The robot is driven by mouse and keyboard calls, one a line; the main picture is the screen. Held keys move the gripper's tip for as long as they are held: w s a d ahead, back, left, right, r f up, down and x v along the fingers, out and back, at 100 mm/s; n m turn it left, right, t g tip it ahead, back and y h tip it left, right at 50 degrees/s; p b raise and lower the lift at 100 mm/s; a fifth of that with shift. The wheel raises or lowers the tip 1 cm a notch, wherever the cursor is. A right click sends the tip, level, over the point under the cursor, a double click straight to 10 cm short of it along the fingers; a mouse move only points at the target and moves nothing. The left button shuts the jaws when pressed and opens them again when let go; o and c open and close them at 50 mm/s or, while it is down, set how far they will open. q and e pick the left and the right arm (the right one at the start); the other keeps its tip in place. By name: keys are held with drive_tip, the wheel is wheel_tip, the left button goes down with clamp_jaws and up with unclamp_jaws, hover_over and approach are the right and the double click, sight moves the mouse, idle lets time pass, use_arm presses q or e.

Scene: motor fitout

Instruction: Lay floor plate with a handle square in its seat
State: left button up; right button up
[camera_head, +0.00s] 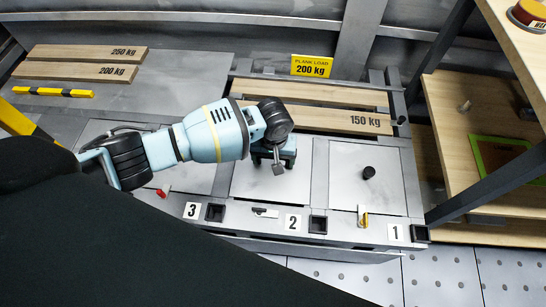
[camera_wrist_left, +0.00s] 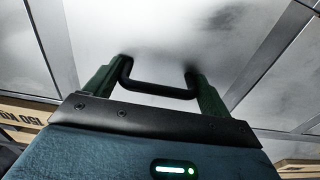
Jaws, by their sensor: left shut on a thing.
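A pale grey floor plate (camera_head: 262,188) lies at the bay marked 2, and its edges look roughly in line with the frame around it. Whether it sits fully down in the seat I cannot tell. In the left wrist view its smooth face (camera_wrist_left: 175,28) fills the upper middle. My left gripper (camera_head: 282,160) is over the plate's far half. Its green fingers (camera_wrist_left: 157,82) are shut on the plate's black bar handle (camera_wrist_left: 158,91). In the head view the gripper hides the handle. My right gripper is not in view.
To the right, the bay marked 1 has a plate (camera_head: 367,179) with a black knob (camera_head: 369,172). A yellow lever (camera_head: 363,217) and a red lever (camera_head: 163,191) stand near the front edge. A 150 kg plank (camera_head: 320,119) lies behind. A wooden shelf unit (camera_head: 462,125) stands right.

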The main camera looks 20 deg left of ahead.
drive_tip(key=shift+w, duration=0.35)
use_arm(q)
drive_tip(key=shift+f, duration=0.4)
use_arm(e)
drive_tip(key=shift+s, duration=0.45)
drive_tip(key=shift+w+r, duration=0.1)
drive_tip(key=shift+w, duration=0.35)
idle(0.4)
use_arm(q)
drive_tip(key=shift+f, duration=0.3)
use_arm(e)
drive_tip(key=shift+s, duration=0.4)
use_arm(q)
drive_tip(key=o, duration=1.3)
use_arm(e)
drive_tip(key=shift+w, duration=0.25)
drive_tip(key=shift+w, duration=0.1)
